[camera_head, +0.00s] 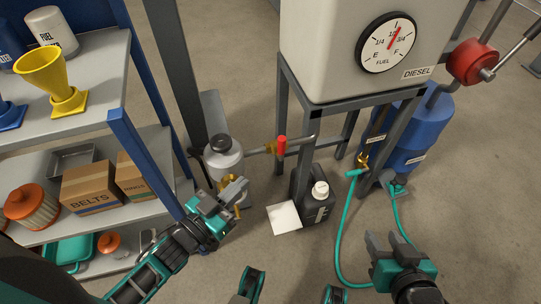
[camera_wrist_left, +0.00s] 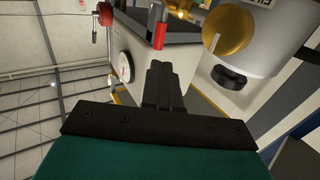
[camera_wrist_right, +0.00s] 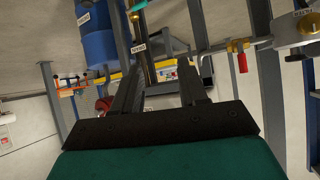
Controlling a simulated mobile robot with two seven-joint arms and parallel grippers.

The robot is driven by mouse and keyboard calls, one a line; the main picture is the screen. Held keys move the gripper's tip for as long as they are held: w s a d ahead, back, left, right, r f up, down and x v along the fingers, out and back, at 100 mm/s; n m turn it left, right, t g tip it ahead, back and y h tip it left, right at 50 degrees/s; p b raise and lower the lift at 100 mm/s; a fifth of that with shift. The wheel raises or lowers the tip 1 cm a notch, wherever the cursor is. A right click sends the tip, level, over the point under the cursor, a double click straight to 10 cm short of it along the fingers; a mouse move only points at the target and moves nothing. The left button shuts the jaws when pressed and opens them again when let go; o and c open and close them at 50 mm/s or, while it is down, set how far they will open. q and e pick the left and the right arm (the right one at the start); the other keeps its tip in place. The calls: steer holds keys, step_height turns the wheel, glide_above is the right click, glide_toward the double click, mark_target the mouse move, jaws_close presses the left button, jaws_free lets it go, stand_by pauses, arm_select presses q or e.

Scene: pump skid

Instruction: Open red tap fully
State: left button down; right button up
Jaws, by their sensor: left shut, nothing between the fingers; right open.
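The red tap handle (camera_head: 282,147) sits on a brass valve in a thin pipe between a grey canister and the tank stand. In the head view the handle lies across the pipe. It also shows in the left wrist view (camera_wrist_left: 160,24), just beyond the fingertips, and in the right wrist view (camera_wrist_right: 242,62). My left gripper (camera_head: 240,186) is shut and empty, below and left of the tap in the head view and apart from it. Its closed fingers show in the left wrist view (camera_wrist_left: 161,68). My right gripper (camera_head: 383,240) is open and empty, low on the right.
The grey canister (camera_head: 223,162) stands beside the shelf (camera_head: 90,102), close to my left gripper. The diesel tank (camera_head: 325,50) is above. A teal hose (camera_head: 338,235) loops near my right gripper.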

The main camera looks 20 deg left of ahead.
mark_target(279, 148)
arm_select(q)
steer(key=b+x, duration=0.2)
steer(key=x, duration=0.8)
steer(key=shift+w+d, duration=0.1)
steer(key=shift+w, duration=0.25)
steer(key=shift+w+d+b, duration=0.15)
steer(key=shift+w+b, duration=0.1)
steer(key=shift+b, duration=0.05)
arm_select(e)
steer(key=shift+w+a+f, duration=0.3)
steer(key=shift+a+f, duration=0.05)
steer(key=shift+a, duration=0.1)
arm_select(q)
steer(key=shift+r, duration=0.1)
arm_select(e)
steer(key=shift+r, duration=0.1)
